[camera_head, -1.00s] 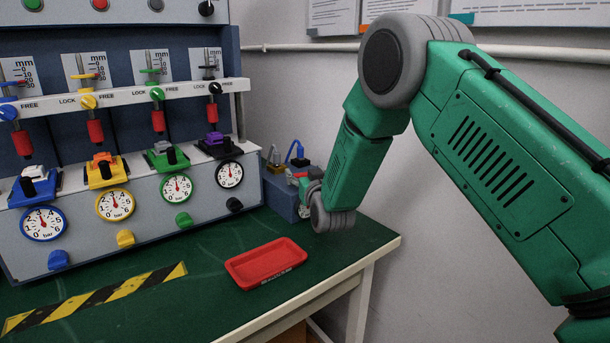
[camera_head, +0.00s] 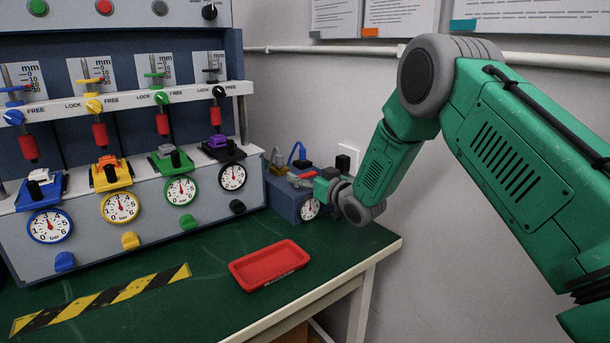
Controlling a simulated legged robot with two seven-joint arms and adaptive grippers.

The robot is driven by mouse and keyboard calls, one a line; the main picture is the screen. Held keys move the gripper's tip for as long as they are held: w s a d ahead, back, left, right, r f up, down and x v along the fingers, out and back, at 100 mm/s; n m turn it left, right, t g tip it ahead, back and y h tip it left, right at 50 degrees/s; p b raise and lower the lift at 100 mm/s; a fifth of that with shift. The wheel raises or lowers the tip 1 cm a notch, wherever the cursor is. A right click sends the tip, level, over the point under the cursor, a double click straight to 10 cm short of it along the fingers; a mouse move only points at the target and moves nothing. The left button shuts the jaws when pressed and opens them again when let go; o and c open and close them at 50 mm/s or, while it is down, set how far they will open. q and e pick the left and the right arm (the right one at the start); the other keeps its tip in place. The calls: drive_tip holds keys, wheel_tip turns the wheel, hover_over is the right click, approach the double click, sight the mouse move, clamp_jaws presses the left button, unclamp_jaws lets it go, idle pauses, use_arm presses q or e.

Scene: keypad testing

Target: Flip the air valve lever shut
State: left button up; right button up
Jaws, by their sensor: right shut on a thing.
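A small blue box (camera_head: 283,199) with a white gauge (camera_head: 309,209) stands at the back right corner of the green bench. Its top carries a brass fitting (camera_head: 277,160) and a blue looped hose (camera_head: 297,152). My right gripper (camera_head: 298,181) is at the top of this box, reaching in from the right, small and partly hidden behind its own wrist. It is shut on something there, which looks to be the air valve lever. The lever itself is mostly hidden, so its angle cannot be told. My left gripper is not in view.
A panel with blue, yellow, green and black valves and gauges (camera_head: 121,207) stands at the left. An empty red tray (camera_head: 268,266) lies in front of the box. Yellow-black tape (camera_head: 100,299) marks the bench. The wall (camera_head: 325,110) is close behind my arm.

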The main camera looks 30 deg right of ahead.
drive_tip(key=shift+f, duration=0.2)
drive_tip(key=o, duration=1)
drive_tip(key=shift+o, duration=0.8)
drive_tip(key=shift+f, duration=0.1)
drive_tip(key=shift+s+d, duration=0.1)
drive_tip(key=shift+s, duration=0.35)
drive_tip(key=s+d, duration=0.1)
drive_tip(key=s, duration=1)
drive_tip(key=shift+d, duration=0.1)
